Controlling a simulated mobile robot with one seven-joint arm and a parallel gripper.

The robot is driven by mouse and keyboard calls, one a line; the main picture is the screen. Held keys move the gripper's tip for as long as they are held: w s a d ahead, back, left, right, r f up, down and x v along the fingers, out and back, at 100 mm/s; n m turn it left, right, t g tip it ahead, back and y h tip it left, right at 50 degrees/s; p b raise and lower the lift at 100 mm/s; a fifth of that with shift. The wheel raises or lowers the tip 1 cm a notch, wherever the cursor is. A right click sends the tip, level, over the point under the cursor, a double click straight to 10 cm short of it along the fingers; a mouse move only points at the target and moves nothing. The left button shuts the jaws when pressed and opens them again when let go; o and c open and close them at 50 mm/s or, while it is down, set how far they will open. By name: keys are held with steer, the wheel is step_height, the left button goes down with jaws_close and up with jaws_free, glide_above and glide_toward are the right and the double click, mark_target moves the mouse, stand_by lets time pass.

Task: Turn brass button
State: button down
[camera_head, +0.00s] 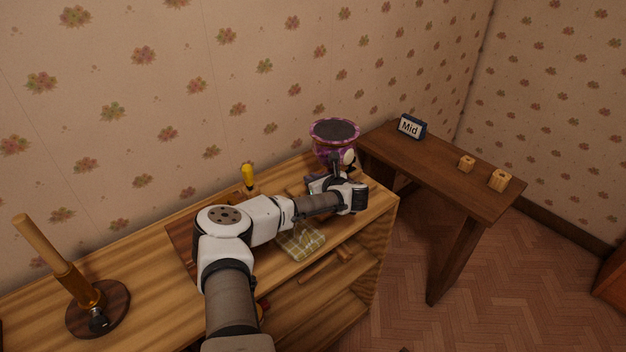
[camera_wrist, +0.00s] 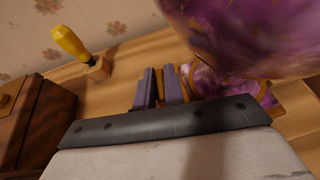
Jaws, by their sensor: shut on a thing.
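My gripper (camera_head: 335,178) is at the right end of the wooden shelf top, low beside a purple vessel (camera_head: 334,148) with a dark top. In the wrist view my gripper (camera_wrist: 160,78) has its two fingers close together, with a thin brass-coloured piece (camera_wrist: 160,88) showing between them. This looks like the brass button, but most of it is hidden by the fingers. The purple marbled vessel (camera_wrist: 245,35) looms over the right of the wrist view, very near the fingers. I cannot tell how far the button is turned.
A yellow-handled tool (camera_head: 248,176) stands in a wooden block behind my arm. A checked cloth (camera_head: 300,241) lies on the shelf top. A wooden stand with a peg (camera_head: 98,308) is at the left. The side table (camera_head: 440,172) holds a "Mid" sign (camera_head: 411,127) and two small wooden pieces.

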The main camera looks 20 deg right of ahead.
steer(key=shift+w+a+r, duration=0.15)
steer(key=shift+w+r, duration=0.05)
steer(key=shift+r, duration=0.05)
steer(key=c, duration=1.5)
jaws_free()
steer(key=shift+f, duration=0.15)
steer(key=shift+s, duration=0.15)
steer(key=shift+s, duration=0.25)
steer(key=b+v, duration=0.4)
steer(key=v, duration=0.9)
steer(key=shift+s, duration=0.1)
